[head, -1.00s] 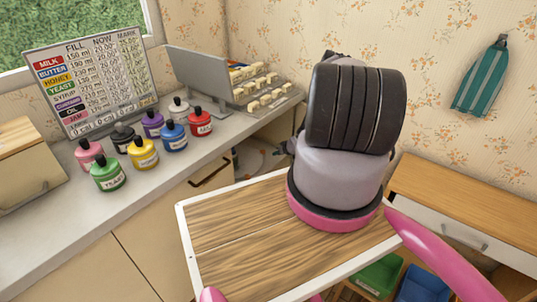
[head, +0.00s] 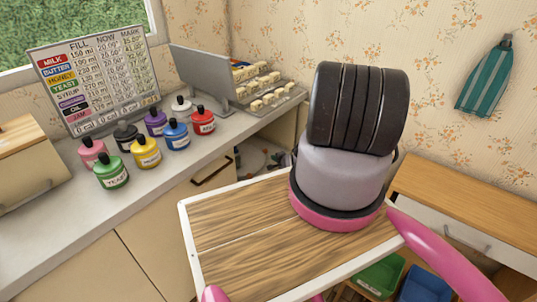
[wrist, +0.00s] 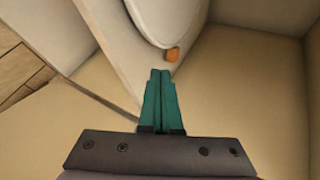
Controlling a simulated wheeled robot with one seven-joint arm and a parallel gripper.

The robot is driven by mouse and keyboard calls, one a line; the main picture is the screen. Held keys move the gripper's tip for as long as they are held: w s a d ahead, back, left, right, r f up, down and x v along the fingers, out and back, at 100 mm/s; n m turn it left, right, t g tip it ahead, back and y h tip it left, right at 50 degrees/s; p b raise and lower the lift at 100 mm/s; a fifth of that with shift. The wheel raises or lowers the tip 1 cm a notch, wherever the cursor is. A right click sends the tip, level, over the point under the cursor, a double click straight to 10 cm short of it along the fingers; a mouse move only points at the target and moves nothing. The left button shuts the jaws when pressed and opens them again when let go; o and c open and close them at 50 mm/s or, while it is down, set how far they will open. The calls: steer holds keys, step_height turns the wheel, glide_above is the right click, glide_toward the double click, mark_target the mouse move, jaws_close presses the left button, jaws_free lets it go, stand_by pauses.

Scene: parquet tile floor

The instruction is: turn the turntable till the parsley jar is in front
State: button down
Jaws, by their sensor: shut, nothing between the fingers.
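My gripper (wrist: 160,75) shows in the wrist view with its two green fingers together and nothing between them. Just ahead of the fingertips is the pale rounded edge of what looks like the turntable (wrist: 166,38), with a small orange knob (wrist: 173,54) at its rim. The fingertips are close below the knob; I cannot tell whether they touch it. In the head view, a small part of the turntable (head: 254,174) seems to show inside the open corner cabinet, mostly hidden behind my arm. I cannot make out the parsley jar in either view.
Beige cabinet walls (wrist: 245,90) close in around the gripper. In the head view, several coloured bottles (head: 147,153), a chart board (head: 97,75) and a tray of small blocks (head: 265,95) stand on the counter (head: 75,215). A wooden-topped drawer unit (head: 450,205) is at right.

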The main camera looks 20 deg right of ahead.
mark_target(266, 152)
steer(key=x, duration=0.3)
steer(key=r+x, duration=0.1)
steer(key=x, duration=0.1)
steer(key=shift+w+f, duration=0.15)
steer(key=shift+w, duration=1.25)
steer(key=shift+w+d, duration=0.1)
